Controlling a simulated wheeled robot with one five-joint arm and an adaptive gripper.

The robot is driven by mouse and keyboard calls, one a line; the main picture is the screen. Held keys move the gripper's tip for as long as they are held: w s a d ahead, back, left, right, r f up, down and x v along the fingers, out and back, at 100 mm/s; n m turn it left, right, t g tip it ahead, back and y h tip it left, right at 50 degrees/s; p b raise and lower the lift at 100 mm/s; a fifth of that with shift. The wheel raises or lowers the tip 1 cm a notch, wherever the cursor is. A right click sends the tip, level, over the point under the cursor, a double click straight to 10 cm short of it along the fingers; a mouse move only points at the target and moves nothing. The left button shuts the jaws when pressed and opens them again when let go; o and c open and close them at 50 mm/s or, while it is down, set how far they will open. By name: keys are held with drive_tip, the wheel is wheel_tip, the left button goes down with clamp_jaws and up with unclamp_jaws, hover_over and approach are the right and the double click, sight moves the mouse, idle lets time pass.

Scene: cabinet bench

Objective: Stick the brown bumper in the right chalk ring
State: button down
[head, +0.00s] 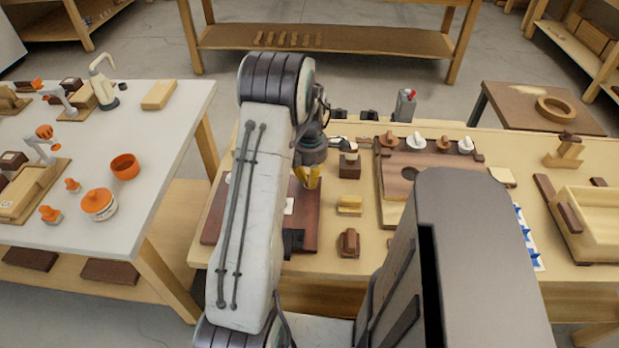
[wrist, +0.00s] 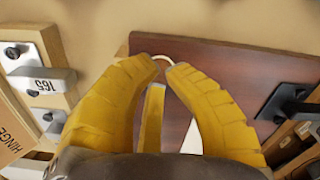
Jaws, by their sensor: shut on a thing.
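My gripper (head: 308,180) has yellow fingers and is over the dark red-brown panel (head: 303,243) on the bench in the head view. In the wrist view, the fingertips of my gripper (wrist: 165,70) are close together over the panel (wrist: 235,62). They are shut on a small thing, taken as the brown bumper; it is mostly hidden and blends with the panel. A pale curved line, perhaps part of a chalk ring (wrist: 160,57), shows just beyond the fingertips. I cannot tell whether it is the right one. My arm hides the middle of the panel in the head view.
A yellow block (head: 349,205) and a brown block (head: 349,243) stand right of the panel. A wooden board with knobs (head: 425,160) lies farther right. In the wrist view, a metal piece marked 165 (wrist: 42,82) is at left and a black bracket (wrist: 288,103) at right.

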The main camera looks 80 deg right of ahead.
drive_tip(key=shift+a+f, duration=0.15)
drive_tip(key=c, duration=0.7)
unclamp_jaws()
drive_tip(key=shift+c, duration=0.2)
drive_tip(key=shift+r, duration=0.25)
drive_tip(key=shift+r+p, duration=2.65)
drive_tip(key=shift+r, duration=1)
